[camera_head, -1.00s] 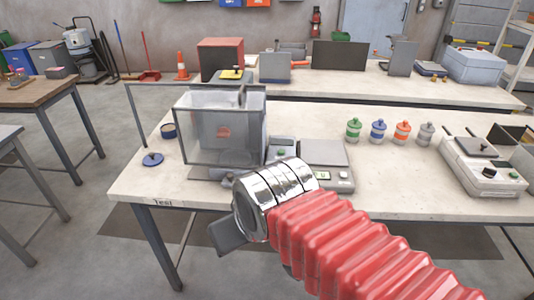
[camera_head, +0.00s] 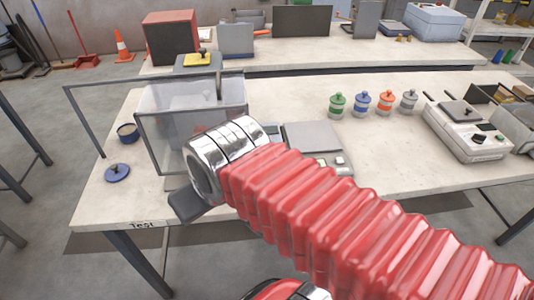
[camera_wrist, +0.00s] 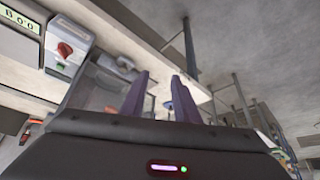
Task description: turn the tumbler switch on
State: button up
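My gripper (camera_wrist: 162,88) shows in the wrist view as two dark purple fingers, apart and with nothing between them. A light grey control box (camera_wrist: 68,48) with a red knob (camera_wrist: 64,50) and a small green light is at the upper left of the wrist view. The knob is apart from the fingers. I cannot tell whether this knob is the tumbler switch. In the head view a clear-walled chamber (camera_head: 165,120) stands on the bench, partly behind my wrist. The controls beside it are mostly hidden.
A flat scale (camera_head: 312,140) stands right of my wrist. Several lidded jars (camera_head: 362,103) stand behind it, and a white instrument (camera_head: 468,132) is at the right. A blue lid (camera_head: 117,172) and an open jar (camera_head: 128,133) lie left of the chamber. The bench front is clear.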

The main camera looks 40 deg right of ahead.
dwell(0.3)
jog(key=w+d, duration=0.2)
jog(key=d, duration=1.1)
jog(key=w+d+g, duration=0.1)
jog(key=w+d, duration=0.1)
jog(key=d, duration=1.2)
jog(key=shift+w+d+m, duration=0.15)
jog(key=shift+w+m, duration=0.25)
jog(key=shift+f, duration=0.2)
jog(key=x, duration=1.3)
jog(key=shift+w+d+f, duration=0.1)
jog(key=shift+d+f, duration=0.05)
jog(key=shift+f, duration=0.1)
jog(key=shift+c, duration=0.5)
grip_shut()
